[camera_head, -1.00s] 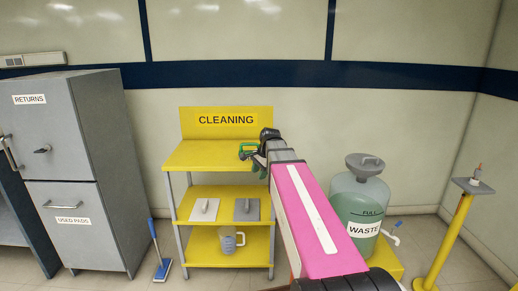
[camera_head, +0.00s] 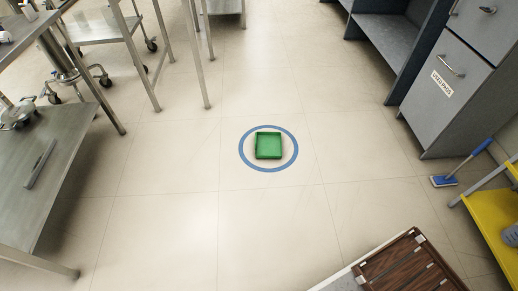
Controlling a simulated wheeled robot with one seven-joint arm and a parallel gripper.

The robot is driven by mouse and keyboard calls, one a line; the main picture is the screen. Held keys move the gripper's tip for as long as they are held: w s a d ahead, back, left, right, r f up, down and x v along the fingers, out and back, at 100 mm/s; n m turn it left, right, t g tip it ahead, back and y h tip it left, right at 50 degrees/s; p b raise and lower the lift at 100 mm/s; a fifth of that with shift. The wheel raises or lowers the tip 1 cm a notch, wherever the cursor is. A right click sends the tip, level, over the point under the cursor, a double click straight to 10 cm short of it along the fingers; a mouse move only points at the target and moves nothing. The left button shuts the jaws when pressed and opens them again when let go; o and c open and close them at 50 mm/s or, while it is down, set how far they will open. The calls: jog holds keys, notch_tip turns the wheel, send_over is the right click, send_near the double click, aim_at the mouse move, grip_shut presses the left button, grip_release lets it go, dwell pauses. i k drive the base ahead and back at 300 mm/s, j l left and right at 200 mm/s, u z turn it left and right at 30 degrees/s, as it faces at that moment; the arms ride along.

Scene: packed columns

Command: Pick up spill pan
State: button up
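A small square green pan (camera_head: 268,146) with raised edges lies flat on the tiled floor near the middle of the view. It looks empty and seems to be the spill pan. A blue ring (camera_head: 293,160) on the floor surrounds it with a margin on all sides. My gripper is not in this view, so I cannot see whether it is open or holds anything.
Steel tables (camera_head: 50,150) and a wheeled cart stand at the left. A grey cabinet (camera_head: 450,90), a blue mop (camera_head: 462,165) and a yellow shelf (camera_head: 493,215) are at the right. The floor around the ring is clear.

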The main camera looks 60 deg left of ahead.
aim_at(268, 145)
jog(key=u, duration=1.9)
jog(key=l+u, duration=0.35)
jog(key=i+l+u, duration=0.1)
jog(key=u, duration=0.25)
jog(key=l+u, duration=0.35)
